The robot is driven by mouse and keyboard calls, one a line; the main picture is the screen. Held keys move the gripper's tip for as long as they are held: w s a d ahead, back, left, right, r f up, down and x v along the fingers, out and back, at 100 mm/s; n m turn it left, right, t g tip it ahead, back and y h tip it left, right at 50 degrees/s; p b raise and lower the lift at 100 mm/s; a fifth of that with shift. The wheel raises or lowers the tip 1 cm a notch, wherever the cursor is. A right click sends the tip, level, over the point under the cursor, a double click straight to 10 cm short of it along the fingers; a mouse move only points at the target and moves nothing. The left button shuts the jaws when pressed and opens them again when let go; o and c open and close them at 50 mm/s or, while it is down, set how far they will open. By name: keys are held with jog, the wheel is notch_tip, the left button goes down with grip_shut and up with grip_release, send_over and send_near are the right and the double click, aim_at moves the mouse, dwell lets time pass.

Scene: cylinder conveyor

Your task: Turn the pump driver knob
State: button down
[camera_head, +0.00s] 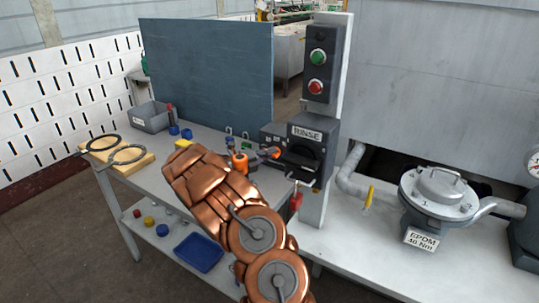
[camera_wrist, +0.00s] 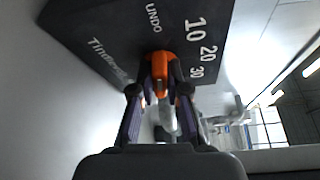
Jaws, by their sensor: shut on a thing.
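The pump driver, a dark box (camera_wrist: 110,32), fills the upper middle of the wrist view. Its face carries white markings: UNDO and the numbers 10, 20 and 30. The orange knob (camera_wrist: 159,62) sticks out from this face. My gripper (camera_wrist: 160,86) has its two dark fingers closed on the knob from both sides, hiding part of it. In the head view my gripper (camera_head: 264,153) reaches to an orange part beside the dark boxes at the post; the arm covers much of the bench there.
A dark RINSE box (camera_head: 310,135) with a black handle is at the post, below a green and red button box (camera_head: 322,70). A metal pump (camera_head: 440,190) stands on the right bench. A blue panel (camera_head: 210,75) stands behind.

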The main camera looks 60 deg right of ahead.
jog(key=m+t+y, duration=0.1)
jog(key=m, duration=0.1)
jog(key=shift+r+m, duration=0.15)
jog(key=shift+m, duration=0.25)
jog(key=shift+s+r+m+t+y+b, duration=0.15)
jog(key=shift+m+t+b, duration=0.15)
jog(key=shift+m, duration=0.35)
jog(key=shift+s+f+m+t+y+b, duration=0.15)
jog(key=shift+m+t, duration=0.15)
jog(key=shift+m, duration=0.35)
jog(key=shift+w+r, duration=0.1)
jog(key=shift+w, duration=0.05)
jog(key=c, duration=1.2)
grip_release()
jog(key=shift+o, duration=0.2)
jog(key=v, duration=1.2)
jog(key=shift+r, duration=0.1)
